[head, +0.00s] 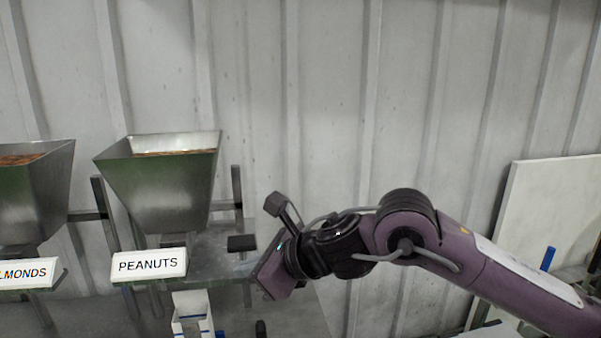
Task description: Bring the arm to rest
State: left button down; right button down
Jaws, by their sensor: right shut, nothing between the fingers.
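My right arm comes in from the right edge and reaches to the middle of the head view. Its gripper (262,270) points left and down, near the right end of the peanuts hopper's stand, and is shut with nothing held. The fingertips show only in part, small and dark. A metal hopper labelled PEANUTS (165,185) stands to the left of the gripper, with brown contents at its top. My left gripper is out of view.
The almonds hopper (30,190) is cut by the left edge. A white box (190,312) with blue marks sits below the PEANUTS sign (148,264). A pale panel (545,205) stands at the right. A corrugated wall (320,100) fills the back.

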jog(key=s+a+f+m+t+y, duration=0.2)
jog(key=s+a+m, duration=0.15)
jog(key=m, duration=0.45)
jog(key=d+f+m+t+h, duration=0.2)
jog(key=d+f+m+h, duration=0.35)
jog(key=m, duration=0.75)
jog(key=d+f+m+t+h, duration=0.1)
jog(key=d+f+m+h, duration=0.1)
jog(key=d+f+m, duration=0.85)
jog(key=s+d+f+m+g+h, duration=0.2)
jog(key=s+d+f+m+g, duration=0.2)
jog(key=s+d+f+m, duration=0.35)
jog(key=s+d+f+m+g+h, duration=0.3)
jog(key=s+d+f+m, duration=0.1)
jog(key=s+d+m, duration=0.5)
notch_tip(320, 180, down, 30)
jog(key=s+a+g+b, duration=0.1)
jog(key=s+a+b, duration=0.1)
jog(key=s+d+f+g+b, duration=0.1)
jog(key=s+d+f, duration=0.3)
jog(key=s+f, duration=1.6)
notch_tip(320, 180, down, 2)
jog(key=shift+s+f+g+b, duration=0.1)
jog(key=shift+s+g+b, duration=0.25)
jog(key=shift+b, duration=0.5)
